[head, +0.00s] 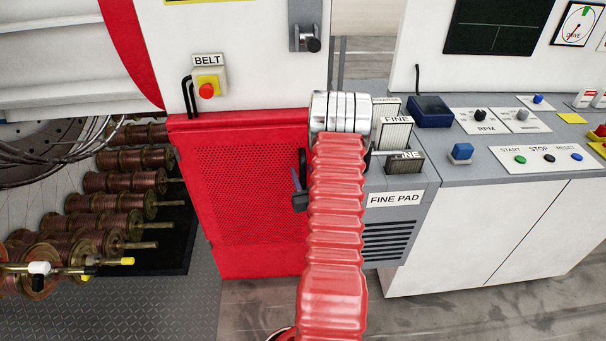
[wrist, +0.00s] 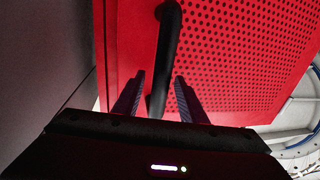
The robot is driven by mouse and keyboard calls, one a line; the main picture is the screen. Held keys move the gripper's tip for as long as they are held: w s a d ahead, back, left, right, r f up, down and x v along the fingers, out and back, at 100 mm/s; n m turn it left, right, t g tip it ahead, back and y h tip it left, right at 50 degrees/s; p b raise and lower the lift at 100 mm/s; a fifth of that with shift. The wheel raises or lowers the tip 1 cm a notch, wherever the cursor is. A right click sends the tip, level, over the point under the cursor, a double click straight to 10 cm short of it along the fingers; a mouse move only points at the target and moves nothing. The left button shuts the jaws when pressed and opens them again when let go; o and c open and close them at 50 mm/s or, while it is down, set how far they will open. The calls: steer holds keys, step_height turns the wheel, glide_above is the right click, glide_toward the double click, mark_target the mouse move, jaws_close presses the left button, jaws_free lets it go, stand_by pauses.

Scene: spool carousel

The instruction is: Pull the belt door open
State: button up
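The belt door is a red panel with a perforated middle (head: 240,185), low on the white machine under the BELT label. It looks flush with the machine in the head view, with no clear gap at its edges. It fills much of the wrist view (wrist: 230,55). Its black bar handle (wrist: 170,40) stands out from the panel near one edge. My gripper (wrist: 160,85) is open, with one finger on each side of the handle and a visible gap to it on both sides. In the head view, my red-sleeved arm hides most of the gripper and handle.
A grey console with FINE PAD label (head: 394,198) stands close right of the door. A rack of copper spools (head: 120,180) is at the left. A yellow box with a red button (head: 207,88) sits above the door.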

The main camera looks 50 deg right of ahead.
steer(key=shift+c, duration=0.4)
jaws_close()
steer(key=shift+a, duration=0.25)
